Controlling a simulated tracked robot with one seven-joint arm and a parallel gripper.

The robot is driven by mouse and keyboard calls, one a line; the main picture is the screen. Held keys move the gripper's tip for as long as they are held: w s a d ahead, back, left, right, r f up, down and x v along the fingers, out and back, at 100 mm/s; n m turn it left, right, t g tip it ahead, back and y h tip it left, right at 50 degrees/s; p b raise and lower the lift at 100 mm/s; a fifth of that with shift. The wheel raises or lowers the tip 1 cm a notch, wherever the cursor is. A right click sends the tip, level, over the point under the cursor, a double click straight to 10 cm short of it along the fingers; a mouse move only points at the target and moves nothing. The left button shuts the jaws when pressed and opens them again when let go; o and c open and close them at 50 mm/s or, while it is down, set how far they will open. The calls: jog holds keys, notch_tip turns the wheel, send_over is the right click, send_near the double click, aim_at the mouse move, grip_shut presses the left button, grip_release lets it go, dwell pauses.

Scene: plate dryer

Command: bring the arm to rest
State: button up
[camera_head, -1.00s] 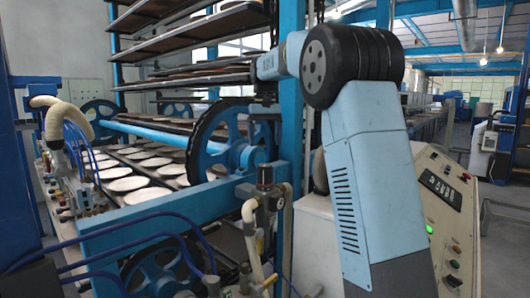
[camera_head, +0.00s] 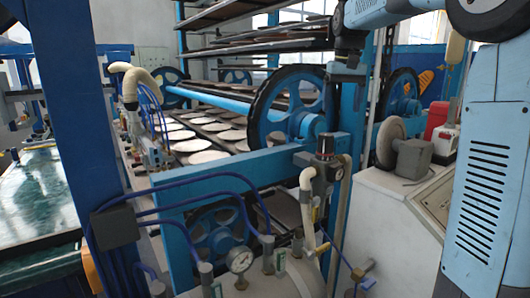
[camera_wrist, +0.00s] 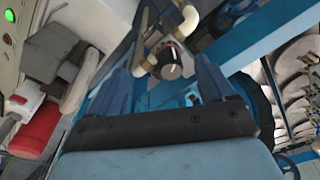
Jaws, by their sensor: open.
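My gripper (camera_wrist: 163,82) is in the wrist view with its two blue fingers spread apart. Nothing is held between them. Beyond the fingers are a pipe fitting with a round dark cap (camera_wrist: 172,62) and blue frame parts, apart from the fingers as far as I can tell. In the head view my light blue arm (camera_head: 487,190) stands at the right edge. Its upper link reaches left to the dark wrist end near the blue post. The fingers are hard to make out there.
The plate dryer's blue wheel (camera_head: 290,107) and rows of pale plates (camera_head: 200,146) lie at centre. A valve with hoses (camera_head: 326,170) and a gauge (camera_head: 240,259) stand in front. A grinder (camera_head: 408,150) and red container (camera_head: 437,119) sit on a white cabinet (camera_head: 385,215) near my arm.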

jog(key=s+f+t, duration=0.1)
jog(key=s+f, duration=0.4)
jog(key=s, duration=0.5)
jog(key=s+f+t, duration=0.1)
jog(key=s+f, duration=0.3)
jog(key=s, duration=0.6)
jog(key=s+f+t, duration=0.2)
jog(key=s+f, duration=0.3)
jog(key=s, duration=0.5)
jog(key=shift+s+d+f, duration=0.15)
jog(key=shift+d+f, duration=0.15)
jog(key=shift+d, duration=0.15)
jog(key=shift+c, duration=0.3)
